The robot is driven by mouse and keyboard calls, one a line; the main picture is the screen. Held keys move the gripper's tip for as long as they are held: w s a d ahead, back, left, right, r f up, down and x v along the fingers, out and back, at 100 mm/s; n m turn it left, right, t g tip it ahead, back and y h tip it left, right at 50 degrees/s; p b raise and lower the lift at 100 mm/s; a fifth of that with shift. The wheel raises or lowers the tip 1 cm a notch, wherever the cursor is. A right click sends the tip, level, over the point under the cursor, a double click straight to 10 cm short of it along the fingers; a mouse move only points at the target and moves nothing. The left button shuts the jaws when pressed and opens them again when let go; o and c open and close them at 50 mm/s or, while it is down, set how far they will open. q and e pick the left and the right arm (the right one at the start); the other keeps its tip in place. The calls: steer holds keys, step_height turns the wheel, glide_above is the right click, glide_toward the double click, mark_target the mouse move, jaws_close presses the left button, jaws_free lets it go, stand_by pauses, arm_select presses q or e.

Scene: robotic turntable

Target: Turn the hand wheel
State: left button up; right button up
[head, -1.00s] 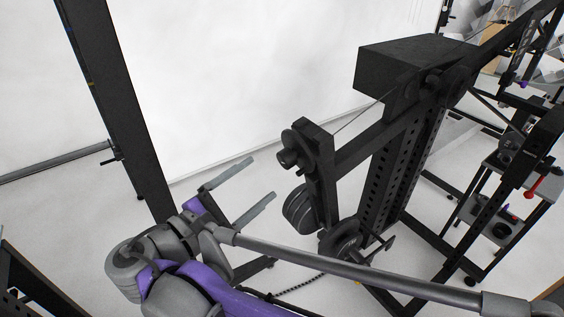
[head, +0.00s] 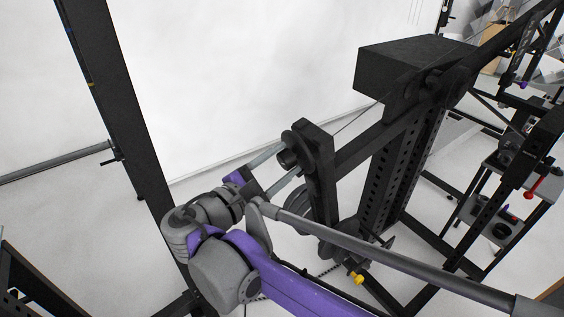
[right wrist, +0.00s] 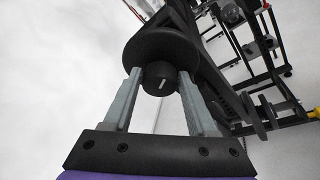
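The hand wheel (head: 299,139) is a black disc with a short round hub, mounted on the upper end of a black post. In the right wrist view the wheel (right wrist: 160,45) is straight ahead, and its hub (right wrist: 160,78) with a pale mark sits between my finger tips. My right gripper (head: 288,159) is open, its two grey fingers (right wrist: 160,84) reaching to either side of the hub. A narrow gap seems to show beside each finger, but I cannot tell whether either touches. My left gripper is not in view.
A black perforated column (head: 390,170) with a large black box (head: 410,68) stands right of the wheel. A dark upright (head: 120,110) stands at left. White floor lies between.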

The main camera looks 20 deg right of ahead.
jaws_close()
steer(key=shift+f+m+t+p, duration=0.1)
steer(key=shift+m+t+p, duration=0.25)
steer(key=shift+m+t, duration=0.4)
steer(key=shift+f+m+t, duration=0.1)
steer(key=shift+m+t, duration=0.25)
steer(key=shift+m, duration=0.8)
steer(key=m, duration=0.2)
steer(key=m+t+h, duration=0.1)
steer(key=m, duration=0.1)
steer(key=shift+d+f+m, duration=0.1)
steer(key=shift+f+m, duration=0.1)
steer(key=shift+m, duration=0.1)
steer(key=shift+o, duration=2.3)
jaws_free()
